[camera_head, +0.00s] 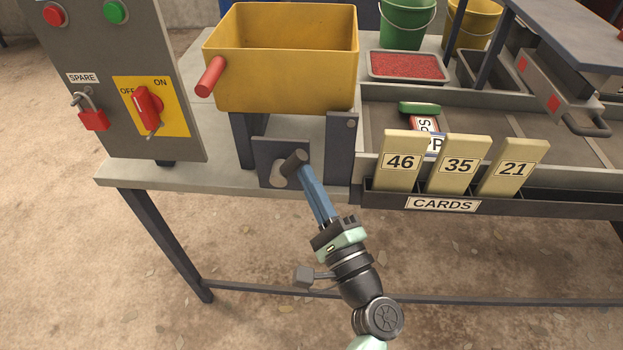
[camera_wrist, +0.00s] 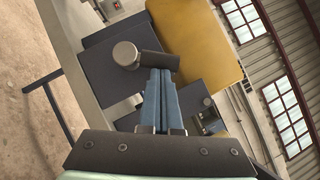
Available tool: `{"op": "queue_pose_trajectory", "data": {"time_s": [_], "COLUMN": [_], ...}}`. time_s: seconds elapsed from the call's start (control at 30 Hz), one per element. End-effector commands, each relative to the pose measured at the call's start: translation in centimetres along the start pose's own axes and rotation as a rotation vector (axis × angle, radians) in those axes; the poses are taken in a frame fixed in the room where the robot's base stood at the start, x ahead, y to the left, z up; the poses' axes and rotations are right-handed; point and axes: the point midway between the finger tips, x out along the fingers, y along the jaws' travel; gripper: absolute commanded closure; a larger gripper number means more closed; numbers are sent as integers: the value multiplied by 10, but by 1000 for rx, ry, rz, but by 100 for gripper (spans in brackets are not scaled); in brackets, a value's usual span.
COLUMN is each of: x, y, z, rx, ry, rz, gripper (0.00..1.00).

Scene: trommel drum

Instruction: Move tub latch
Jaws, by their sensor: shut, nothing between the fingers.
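The yellow tub (camera_head: 285,75) stands on dark legs at the bench's front left, with a red handle (camera_head: 211,76) on its left side. Below it, a dark plate (camera_head: 266,158) has a pale slot and a dark cylindrical latch knob (camera_head: 292,163) sticking out. My gripper (camera_head: 307,178) has its blue fingers together, tips right at the knob's lower right side. In the wrist view, the latch knob (camera_wrist: 138,58) is just beyond the tips of my gripper (camera_wrist: 161,82). Nothing shows between the fingers. I cannot tell whether the tips touch the knob.
A grey control panel (camera_head: 130,60) with a red rotary switch (camera_head: 148,108) and a red padlock (camera_head: 93,119) stands at left. To the right, a card rack (camera_head: 442,205) holds cards 46, 35 and 21. A tray of red grains (camera_head: 408,66) and buckets stand behind.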

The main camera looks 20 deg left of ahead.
Motion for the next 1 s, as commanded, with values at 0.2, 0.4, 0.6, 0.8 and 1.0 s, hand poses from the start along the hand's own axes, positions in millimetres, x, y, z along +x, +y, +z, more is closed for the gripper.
{"op": "queue_pose_trajectory", "data": {"time_s": [0.2,0.4,0.6,0.8,1.0], "x": [6,11,14,16,17], "y": [-11,-14,-13,-13,-13], "z": [10,16,21,24,25], "rx": [-147,-280,-362,-358,-357], "ry": [-1,-1,-1,0,0], "rz": [96,185,242,240,239], "gripper": [100,100,100,100,100]}}
